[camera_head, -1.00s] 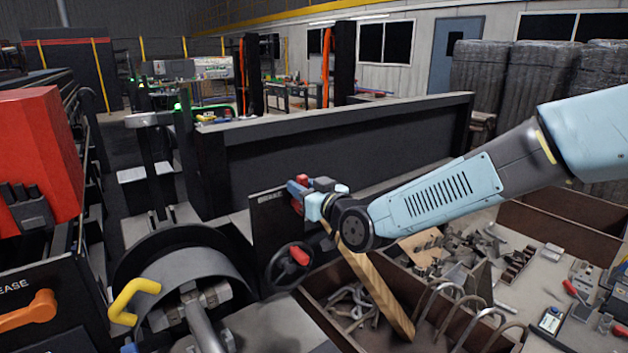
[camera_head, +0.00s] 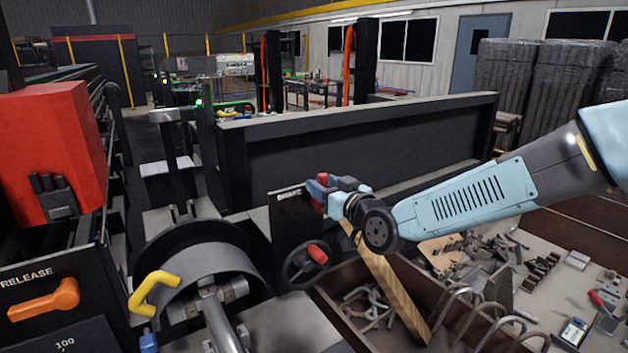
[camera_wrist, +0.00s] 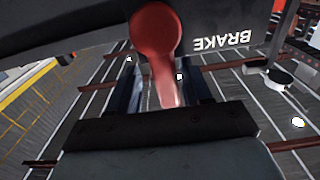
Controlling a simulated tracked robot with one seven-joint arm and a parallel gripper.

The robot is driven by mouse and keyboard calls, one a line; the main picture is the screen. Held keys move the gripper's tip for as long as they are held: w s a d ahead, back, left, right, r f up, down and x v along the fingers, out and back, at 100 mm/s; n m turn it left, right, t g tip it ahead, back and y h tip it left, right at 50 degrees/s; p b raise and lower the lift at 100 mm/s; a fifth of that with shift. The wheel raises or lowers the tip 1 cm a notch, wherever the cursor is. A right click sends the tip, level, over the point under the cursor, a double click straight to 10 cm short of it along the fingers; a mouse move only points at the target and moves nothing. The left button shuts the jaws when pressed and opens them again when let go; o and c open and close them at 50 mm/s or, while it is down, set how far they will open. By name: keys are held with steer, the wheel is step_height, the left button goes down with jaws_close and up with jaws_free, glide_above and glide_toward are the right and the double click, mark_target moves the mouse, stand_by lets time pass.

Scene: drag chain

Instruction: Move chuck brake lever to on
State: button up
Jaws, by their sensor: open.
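The red brake lever (camera_wrist: 157,45) has a round knob-like end on a dark panel marked BRAKE (camera_wrist: 223,43), which reads upside down in the wrist view. Its shaft runs down between the two dark fingers of my gripper (camera_wrist: 165,90). The fingers are open, one on each side of the shaft, with gaps showing. In the head view, my gripper (camera_head: 326,192) is at the upper right edge of the black brake panel (camera_head: 292,228), and the red lever (camera_head: 328,179) shows small among the fingers. Whether the fingers touch it cannot be told.
A black handwheel (camera_head: 305,264) with a red grip sits just below my gripper. A wooden-handled tool (camera_head: 398,295) leans in a brown bin. An orange RELEASE handle (camera_head: 43,299) and yellow handle (camera_head: 156,292) are at left. A long black wall (camera_head: 360,140) stands behind.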

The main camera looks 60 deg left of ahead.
steer(key=shift+s, duration=0.1)
steer(key=d, duration=1.3)
steer(key=shift+d, duration=0.4)
steer(key=w+d+r+m+t+h, duration=0.1)
steer(key=w+d+m+t+h, duration=0.2)
steer(key=w+d, duration=0.55)
steer(key=w+d+m+t+h, duration=0.2)
steer(key=w+d+h, duration=0.3)
steer(key=d, duration=0.7)
steer(key=w+d+r+m+t+h, duration=0.1)
steer(key=w+d+m+t+h, duration=0.15)
steer(key=w+d, duration=0.65)
steer(key=s+d+r+m+h, duration=0.2)
steer(key=d+h, duration=0.1)
steer(key=d, duration=0.8)
steer(key=s+d+r+m+h, duration=0.1)
steer(key=s+d+m+h, duration=0.15)
steer(key=d, duration=0.75)
steer(key=s+d+m+g+h, duration=0.2)
steer(key=s+d+m, duration=0.3)
steer(key=s+d, duration=0.7)
steer(key=shift+s+d+r+m, duration=0.3)
steer(key=shift+s+d, duration=0.1)
steer(key=shift+d, duration=0.6)
